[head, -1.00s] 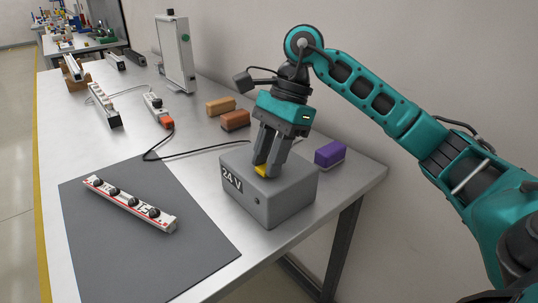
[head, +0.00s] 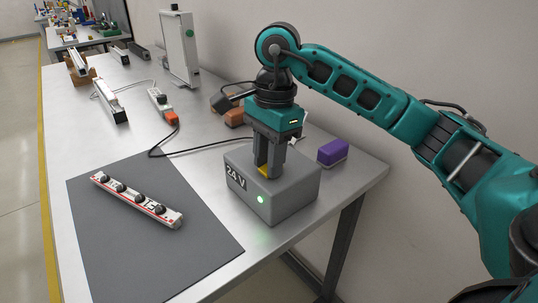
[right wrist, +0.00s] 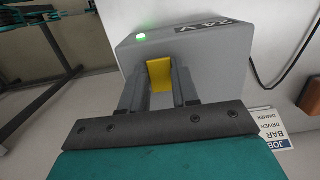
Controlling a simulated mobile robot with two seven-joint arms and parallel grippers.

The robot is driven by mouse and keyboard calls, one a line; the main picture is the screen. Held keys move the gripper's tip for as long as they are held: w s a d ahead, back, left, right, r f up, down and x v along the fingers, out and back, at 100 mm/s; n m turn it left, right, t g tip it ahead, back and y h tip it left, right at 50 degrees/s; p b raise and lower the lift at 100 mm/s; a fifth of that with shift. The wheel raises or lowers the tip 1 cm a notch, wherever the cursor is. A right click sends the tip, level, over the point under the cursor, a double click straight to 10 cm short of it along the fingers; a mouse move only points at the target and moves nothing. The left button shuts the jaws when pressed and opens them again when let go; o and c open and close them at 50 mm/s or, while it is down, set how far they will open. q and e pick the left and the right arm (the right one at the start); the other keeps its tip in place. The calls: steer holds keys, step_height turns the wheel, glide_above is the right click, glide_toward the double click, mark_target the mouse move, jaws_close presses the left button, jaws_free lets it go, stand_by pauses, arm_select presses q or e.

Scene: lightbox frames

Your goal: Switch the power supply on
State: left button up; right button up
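The power supply is a grey box (head: 290,196) marked 24 V at the front right of the table. A green light (head: 261,199) glows on its front face. The box and the lit light (right wrist: 140,36) also show in the right wrist view. A yellow switch lever (right wrist: 160,74) stands on its top. My right gripper (head: 268,168) points down at the box top, its fingers shut on the lever, one on each side. The fingers hide much of the lever in the head view. My left gripper is not in view.
A white strip with black knobs (head: 136,199) lies on a dark mat (head: 115,255) left of the box. A purple block (head: 332,152) sits just behind the box to the right. A black cable (head: 200,147) with an orange plug (head: 172,117) runs behind the mat.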

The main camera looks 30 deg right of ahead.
steer(key=o, duration=0.5)
steer(key=shift+c, duration=0.2)
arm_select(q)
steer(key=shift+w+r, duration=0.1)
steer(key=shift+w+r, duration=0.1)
arm_select(e)
steer(key=shift+r, duration=0.25)
steer(key=r, duration=0.2)
steer(key=r+p, duration=0.1)
steer(key=r, duration=0.1)
steer(key=r+p, duration=0.1)
steer(key=r, duration=0.1)
steer(key=shift+d+r, duration=0.35)
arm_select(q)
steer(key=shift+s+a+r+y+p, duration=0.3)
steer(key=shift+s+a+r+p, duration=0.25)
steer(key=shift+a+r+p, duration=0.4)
arm_select(e)
steer(key=r, duration=0.5)
steer(key=shift+d+r, duration=0.3)
steer(key=shift+r, duration=0.05)
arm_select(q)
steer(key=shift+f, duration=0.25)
